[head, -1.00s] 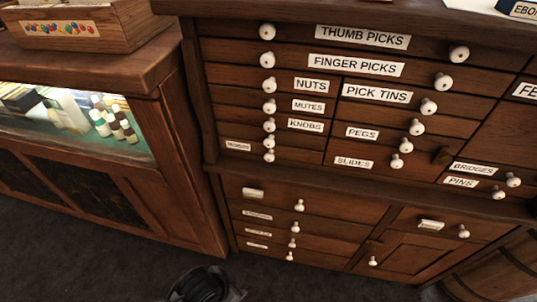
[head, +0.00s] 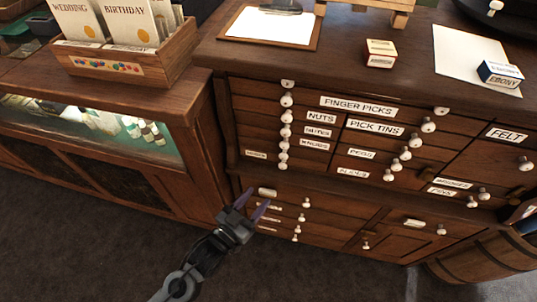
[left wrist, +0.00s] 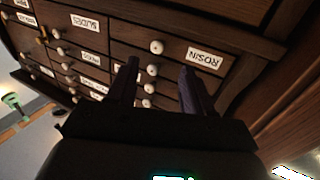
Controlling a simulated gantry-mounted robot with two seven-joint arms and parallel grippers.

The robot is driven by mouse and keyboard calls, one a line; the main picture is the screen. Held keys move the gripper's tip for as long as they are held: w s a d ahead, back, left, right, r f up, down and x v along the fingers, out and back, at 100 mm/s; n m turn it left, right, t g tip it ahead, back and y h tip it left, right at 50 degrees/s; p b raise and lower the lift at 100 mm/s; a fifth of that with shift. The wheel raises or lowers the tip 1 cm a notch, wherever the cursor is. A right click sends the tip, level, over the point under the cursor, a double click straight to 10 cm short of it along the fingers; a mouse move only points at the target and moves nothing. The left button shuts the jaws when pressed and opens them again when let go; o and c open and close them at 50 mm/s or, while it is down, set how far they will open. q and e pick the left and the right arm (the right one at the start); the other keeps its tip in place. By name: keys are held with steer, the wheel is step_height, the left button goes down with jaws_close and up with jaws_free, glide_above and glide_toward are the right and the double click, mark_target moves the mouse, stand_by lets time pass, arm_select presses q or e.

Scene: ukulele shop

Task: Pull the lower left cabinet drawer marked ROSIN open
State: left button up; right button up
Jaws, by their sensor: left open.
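The ROSIN drawer (head: 268,159) is at the lower left of the upper cabinet section in the head view. Its small white label is hard to read there but reads clearly in the left wrist view (left wrist: 205,58). The drawer front looks flush with the cabinet. Its round white knob (left wrist: 157,47) shows just beyond the fingertips in the left wrist view. My left gripper (head: 252,203) is open and empty, in front of the cabinet's left side and below the ROSIN drawer in the head view. The gripper also shows in the left wrist view (left wrist: 160,68). My right gripper is out of view.
Other labelled drawers with white knobs crowd around, including NUTS (head: 321,117) and PICK TINS (head: 375,127). A glass display case (head: 150,140) stands at left with a wooden card box (head: 125,68) on top. Dark floor (head: 90,245) is open in front.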

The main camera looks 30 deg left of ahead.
mark_target(281, 167)
arm_select(q)
steer(key=w+b, duration=0.1)
steer(key=w, duration=0.2)
steer(key=w+d+r+b, duration=0.1)
steer(key=w, duration=0.2)
steer(key=w+b, duration=0.1)
steer(key=w, duration=0.2)
steer(key=shift+w+d+r, duration=0.15)
steer(key=shift+d+r, duration=0.15)
steer(key=shift+d, duration=0.1)
steer(key=shift+w+d+r+b, duration=0.15)
steer(key=shift+w+b, duration=0.3)
steer(key=shift+w, duration=0.35)
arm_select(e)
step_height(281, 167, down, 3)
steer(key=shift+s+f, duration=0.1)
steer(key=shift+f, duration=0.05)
arm_select(q)
steer(key=shift+c, duration=0.3)
jaws_close()
